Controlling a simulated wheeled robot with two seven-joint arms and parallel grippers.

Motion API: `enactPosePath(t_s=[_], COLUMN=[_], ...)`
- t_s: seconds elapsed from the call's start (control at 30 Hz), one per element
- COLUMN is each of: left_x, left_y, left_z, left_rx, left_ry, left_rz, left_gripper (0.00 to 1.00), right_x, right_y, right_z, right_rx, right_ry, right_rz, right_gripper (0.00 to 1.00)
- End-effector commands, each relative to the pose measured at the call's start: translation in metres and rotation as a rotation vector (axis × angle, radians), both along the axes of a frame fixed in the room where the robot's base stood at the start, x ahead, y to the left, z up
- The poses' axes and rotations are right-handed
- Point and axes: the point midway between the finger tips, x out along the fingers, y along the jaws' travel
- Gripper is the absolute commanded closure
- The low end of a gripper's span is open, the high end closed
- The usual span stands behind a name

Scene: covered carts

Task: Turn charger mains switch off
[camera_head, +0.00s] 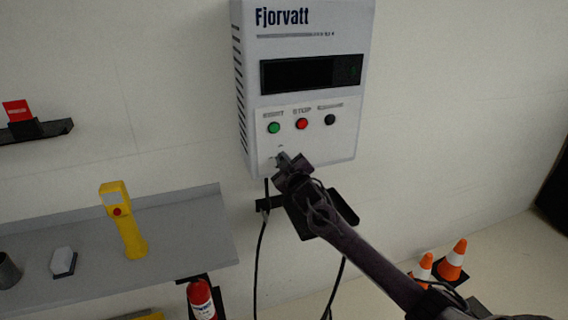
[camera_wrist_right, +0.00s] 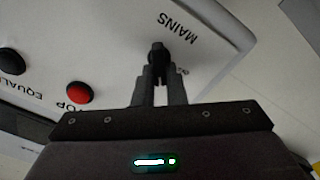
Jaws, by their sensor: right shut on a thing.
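The white charger (camera_head: 305,60) hangs on the wall in the head view, with a dark display and a row of buttons below it. My right gripper (camera_head: 283,163) reaches its lower front left corner. In the right wrist view my right gripper (camera_wrist_right: 159,82) is shut on the black mains switch knob (camera_wrist_right: 158,53), beside the word MAINS. The fingers partly hide the knob, and its exact setting is not clear. My left gripper is not in view.
Above my gripper are a green button (camera_head: 274,128), a red button (camera_head: 302,124) and a black button (camera_head: 330,119). A grey shelf (camera_head: 190,235) with a yellow handheld device (camera_head: 123,220) stands left. A fire extinguisher (camera_head: 201,300) and orange cones (camera_head: 452,260) are lower down.

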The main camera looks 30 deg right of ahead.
Motion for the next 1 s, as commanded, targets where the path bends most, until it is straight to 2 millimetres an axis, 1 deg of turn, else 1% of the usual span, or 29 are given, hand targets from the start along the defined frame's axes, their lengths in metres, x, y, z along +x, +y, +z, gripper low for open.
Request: enactPosePath(t_s=[0.03,0.6,0.8,1.0], left_x=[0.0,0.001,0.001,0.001], left_y=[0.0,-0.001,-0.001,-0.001], left_z=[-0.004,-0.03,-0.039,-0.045], left_rx=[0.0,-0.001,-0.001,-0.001], left_ry=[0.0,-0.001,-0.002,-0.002], left_rz=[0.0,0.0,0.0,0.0], left_gripper=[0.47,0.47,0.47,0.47], right_x=[0.0,0.001,0.001,0.001], right_y=[0.001,0.004,0.005,0.006], right_z=[-0.002,-0.008,-0.01,-0.011], right_rx=[-0.046,-0.568,-0.72,-0.83], right_ry=[0.01,0.137,0.174,0.201], right_rz=[0.001,0.001,0.002,0.003], right_gripper=[1.0,1.0,1.0,1.0])
